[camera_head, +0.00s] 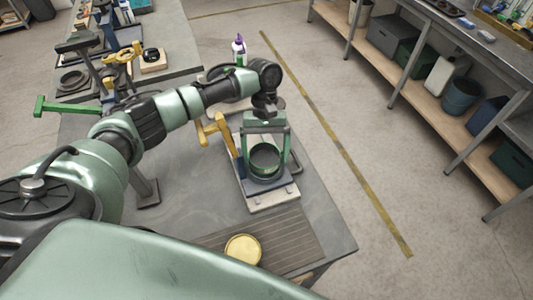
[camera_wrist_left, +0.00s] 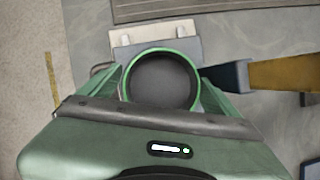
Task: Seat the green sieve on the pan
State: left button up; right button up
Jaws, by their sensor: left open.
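The green sieve (camera_head: 265,160) is a round ring with a green rim and a dark inside. It stands over a pale base plate (camera_head: 272,200) on the near table. My left gripper (camera_head: 265,153) is above it, open, with a green finger on each side of the ring. The pan is not clearly visible; anything under the sieve is hidden. My right gripper is not in view.
A yellow lever (camera_head: 213,128) with a blue part stands just left of the sieve. A round yellow-gold piece (camera_head: 243,249) lies on the ribbed mat (camera_head: 285,240) in front. A purple-capped bottle (camera_head: 239,48) stands behind. Shelving (camera_head: 440,90) is across the floor at right.

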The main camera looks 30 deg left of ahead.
pick_arm(q)
jog(key=b+v, duration=0.2)
jog(key=v, duration=0.5)
jog(key=shift+a+r, duration=0.1)
jog(key=shift+a, duration=0.05)
jog(key=shift+w+r, duration=0.1)
jog(key=shift+r, duration=0.15)
dwell(0.3)
